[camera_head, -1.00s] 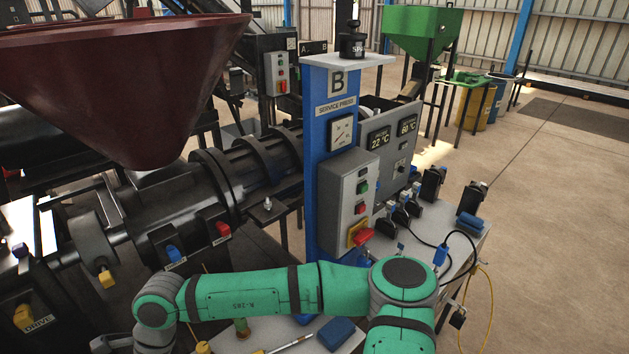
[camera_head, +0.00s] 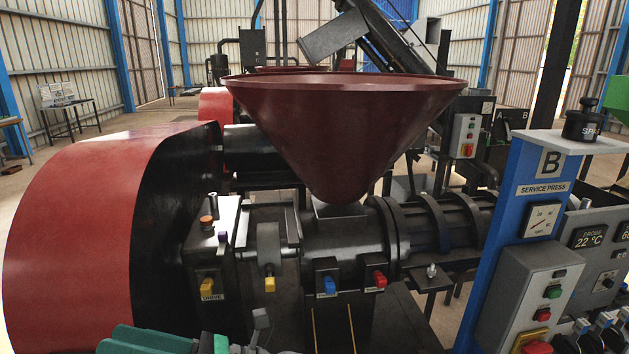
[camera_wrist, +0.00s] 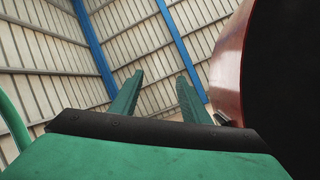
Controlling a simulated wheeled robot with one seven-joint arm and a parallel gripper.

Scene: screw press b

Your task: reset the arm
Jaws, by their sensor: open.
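My gripper (camera_wrist: 160,100) is in the wrist view, with its two green fingers spread apart and nothing between them. Behind the fingers are the corrugated wall panels and blue posts of the hall. A dark red rounded surface (camera_wrist: 228,65) stands close at the right of the wrist view, beside the right finger. In the head view only a bit of my green arm shows at the bottom left edge. The gripper's fingers cannot be made out there.
A red drive guard (camera_head: 80,225) fills the left. A dark red hopper (camera_head: 345,130) stands over the black press barrel (camera_head: 440,232). At the right are the blue service press post (camera_head: 515,225) and a grey control box (camera_head: 530,300). Open floor lies at the far left.

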